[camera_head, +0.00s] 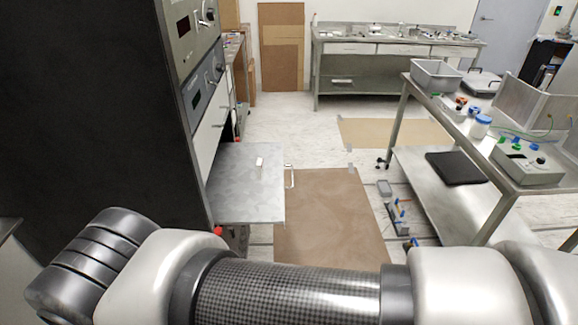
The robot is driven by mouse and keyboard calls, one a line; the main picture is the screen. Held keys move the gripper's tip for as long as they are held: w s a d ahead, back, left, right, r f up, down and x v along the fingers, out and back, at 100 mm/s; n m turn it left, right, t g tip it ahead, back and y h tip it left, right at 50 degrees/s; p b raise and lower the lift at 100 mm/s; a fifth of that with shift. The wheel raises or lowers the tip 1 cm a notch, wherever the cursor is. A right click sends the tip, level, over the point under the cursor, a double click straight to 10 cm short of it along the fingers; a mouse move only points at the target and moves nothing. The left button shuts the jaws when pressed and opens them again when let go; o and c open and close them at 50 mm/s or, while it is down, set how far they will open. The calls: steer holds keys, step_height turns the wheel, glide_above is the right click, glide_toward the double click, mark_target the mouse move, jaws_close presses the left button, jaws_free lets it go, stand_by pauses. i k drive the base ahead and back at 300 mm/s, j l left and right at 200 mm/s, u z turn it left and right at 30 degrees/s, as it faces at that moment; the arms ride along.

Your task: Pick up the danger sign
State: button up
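I cannot make out a danger sign anywhere in the head view. My gripper is not in view. My own arm links lie across the bottom of the picture and hide the floor and whatever is close in front of me.
A tall dark cabinet (110,110) stands at the left, with a metal panel (240,195) jutting from it at low height. A steel table (510,180) with a grey bin (436,76) is at the right. A bench (360,45) stands behind. Brown sheets (325,215) cover the floor between.

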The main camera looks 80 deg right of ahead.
mark_target(259, 164)
steer(key=z, duration=2.1)
steer(key=i+l+u, duration=0.5)
steer(key=u, duration=0.2)
steer(key=i+l+u, duration=0.15)
steer(key=l+u, duration=0.2)
steer(key=l, duration=0.15)
steer(key=i+l+u, duration=0.1)
steer(key=l+u, duration=0.25)
steer(key=i+l, duration=0.1)
steer(key=l, duration=0.65)
steer(key=i+l, duration=0.15)
steer(key=l, duration=0.25)
